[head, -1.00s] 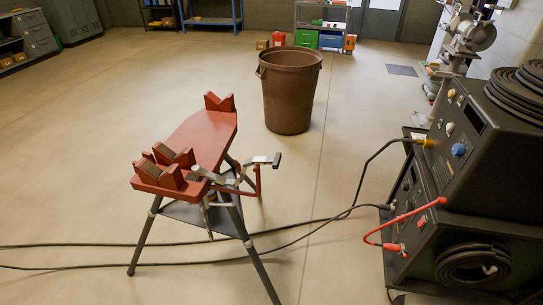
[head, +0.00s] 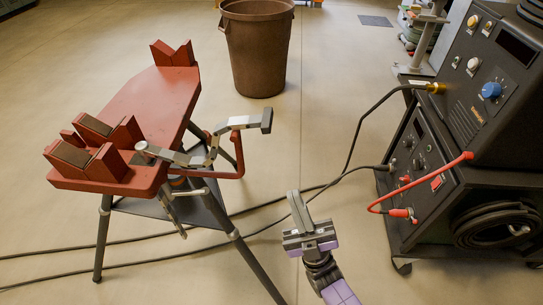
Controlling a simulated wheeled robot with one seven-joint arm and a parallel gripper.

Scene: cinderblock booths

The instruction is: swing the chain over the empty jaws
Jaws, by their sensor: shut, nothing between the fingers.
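The red stand (head: 150,100) on grey legs has V-shaped jaws (head: 95,145) with dark pads at its near end. Nothing lies in them. Grey, segmented links that look like the chain (head: 190,158) run from the stand's near right edge out to the right, beside the jaws and not over them. Their dark end piece (head: 266,120) sticks out past a red bracket (head: 237,150). My gripper (head: 296,203), grey with purple parts, is shut and empty. It is right of the stand and apart from the chain, at the lower middle of the head view.
A brown bin (head: 255,50) stands behind the stand. A dark welding machine on a cart (head: 430,170) fills the right side, with a red cable (head: 415,190) in front. Black cables (head: 345,155) cross the floor. Another V-block (head: 172,54) tops the stand's far end.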

